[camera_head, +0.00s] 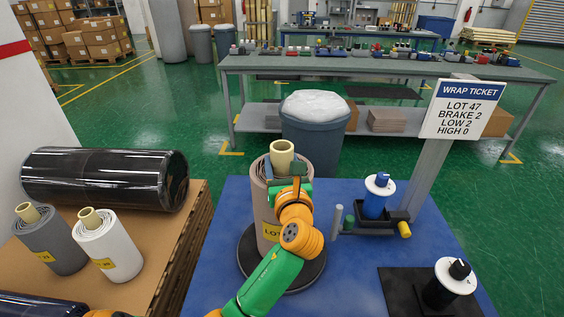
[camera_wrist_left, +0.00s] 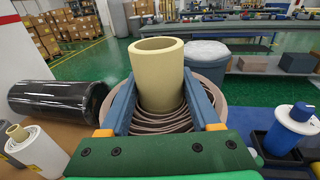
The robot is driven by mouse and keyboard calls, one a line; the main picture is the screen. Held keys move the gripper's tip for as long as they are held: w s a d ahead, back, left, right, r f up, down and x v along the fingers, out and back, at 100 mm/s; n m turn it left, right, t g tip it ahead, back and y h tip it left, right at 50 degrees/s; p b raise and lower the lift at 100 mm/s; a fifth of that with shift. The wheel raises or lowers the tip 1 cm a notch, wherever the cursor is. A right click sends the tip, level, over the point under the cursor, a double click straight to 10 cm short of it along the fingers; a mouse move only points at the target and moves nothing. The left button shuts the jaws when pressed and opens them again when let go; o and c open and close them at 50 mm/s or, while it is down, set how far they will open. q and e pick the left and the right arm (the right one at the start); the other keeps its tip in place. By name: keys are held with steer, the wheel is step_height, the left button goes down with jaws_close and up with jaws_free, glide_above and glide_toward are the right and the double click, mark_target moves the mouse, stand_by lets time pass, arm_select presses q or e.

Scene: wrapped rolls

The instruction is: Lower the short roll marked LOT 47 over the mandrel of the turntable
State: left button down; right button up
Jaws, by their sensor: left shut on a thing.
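The short brown roll (camera_head: 262,200) stands upright with a cream core tube (camera_head: 282,153) sticking out of its top. Its yellow label shows "LO"; my arm hides the rest. The roll is over the round black turntable (camera_head: 308,277); I cannot tell whether its base touches the disc. The mandrel is hidden. My left gripper (camera_head: 286,168) is shut on the roll, with its blue fingers on either side of the core tube (camera_wrist_left: 158,82) at the roll's top. The wound brown layers (camera_wrist_left: 190,122) show below the fingers. My right gripper is not in view.
A grey roll (camera_head: 50,245), a white roll (camera_head: 112,252) and a long black roll (camera_head: 100,180) are on the pallet at left. The blue surface (camera_head: 350,265) carries a blue device (camera_head: 376,200), a black one (camera_head: 440,292) and the ticket post (camera_head: 425,175). A grey bin (camera_head: 315,140) stands behind.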

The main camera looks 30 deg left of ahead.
arm_select(q)
steer(key=shift+f, duration=0.4)
steer(key=shift+c, duration=0.2)
jaws_free()
steer(key=shift+s, duration=0.1)
steer(key=shift+d+f, duration=0.1)
steer(key=b+v, duration=0.1)
steer(key=v, duration=0.6)
steer(key=shift+s, duration=0.1)
